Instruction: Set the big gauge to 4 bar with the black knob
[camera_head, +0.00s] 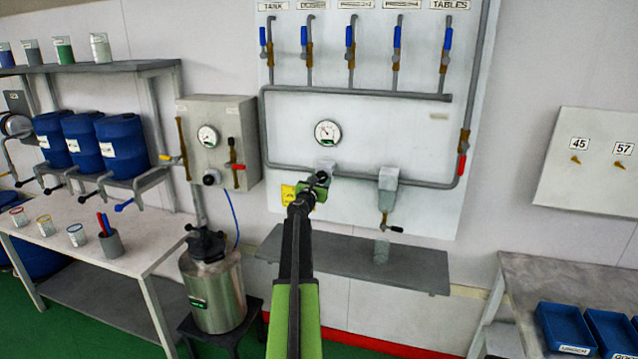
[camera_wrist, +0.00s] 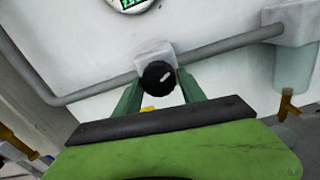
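The big gauge (camera_head: 327,132) is a round white dial on the grey wall panel; its needle is too small to read. Its lower edge shows at the top of the wrist view (camera_wrist: 130,4). The black knob (camera_wrist: 158,76) with a white pointer mark sits below it on a pale block on the grey pipe. My gripper (camera_head: 315,184) is at the knob in the head view. In the wrist view its two green fingers (camera_wrist: 160,88) stand on either side of the knob, with narrow gaps; contact is not visible.
A smaller gauge (camera_head: 207,136) is on a grey box at left, with another black knob (camera_head: 211,177) below. A grey valve block (camera_head: 388,178) is right of my gripper. A shelf (camera_head: 365,262) lies below. A steel tank (camera_head: 213,285) stands at lower left.

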